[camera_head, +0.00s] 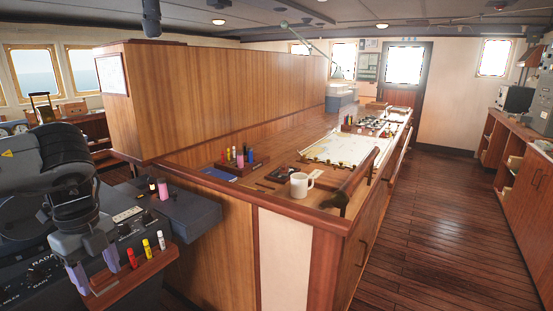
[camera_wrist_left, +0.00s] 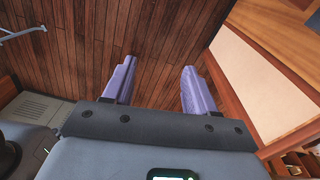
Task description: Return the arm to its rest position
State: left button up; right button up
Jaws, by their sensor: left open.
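My left arm (camera_head: 60,165) comes in from the left in the head view, with its forearm bent down over the dark radar console. My left gripper (camera_head: 95,272) points downward beside a small wooden rack (camera_head: 140,272) at the console's front. In the left wrist view its two purple-grey fingers (camera_wrist_left: 158,88) stand wide apart with nothing between them, over the plank floor (camera_wrist_left: 150,40). Whether the gripper touches the rack or console cannot be told. My right arm and gripper are not in view.
The rack holds a red, a yellow and a white marker. A pink bottle (camera_head: 163,190) stands on the console (camera_head: 190,212). The wooden counter carries a white mug (camera_head: 300,185), a pen holder (camera_head: 240,165) and a chart (camera_head: 340,149). The aisle floor (camera_head: 450,220) is clear.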

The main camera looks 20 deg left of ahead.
pick_arm(q)
jog(key=s+d+f+h, duration=0.3)
jog(key=f, duration=0.7)
jog(key=s+d+f+h, duration=0.2)
jog(key=s+f+h, duration=0.1)
jog(key=f, duration=0.7)
jog(key=s+d+f+h, duration=0.3)
jog(key=f, duration=0.7)
jog(key=d+f+n+t+h, duration=0.15)
jog(key=d+f, duration=0.25)
jog(key=d, duration=0.5)
jog(key=d+f+n+t, duration=0.25)
jog(key=d+f, duration=0.25)
jog(key=d, duration=0.4)
jog(key=w+d+r+n+t+y, duration=0.3)
jog(key=w+d+n+t+y, duration=0.1)
jog(key=d+n+t, duration=0.25)
jog(key=s+a+n+g+y, duration=0.6)
jog(key=s+a+g+y, duration=0.1)
jog(key=s, duration=0.1)
notch_tip(320, 180, up, 12)
jog(key=p, duration=1.2)
jog(key=shift+d, duration=0.15)
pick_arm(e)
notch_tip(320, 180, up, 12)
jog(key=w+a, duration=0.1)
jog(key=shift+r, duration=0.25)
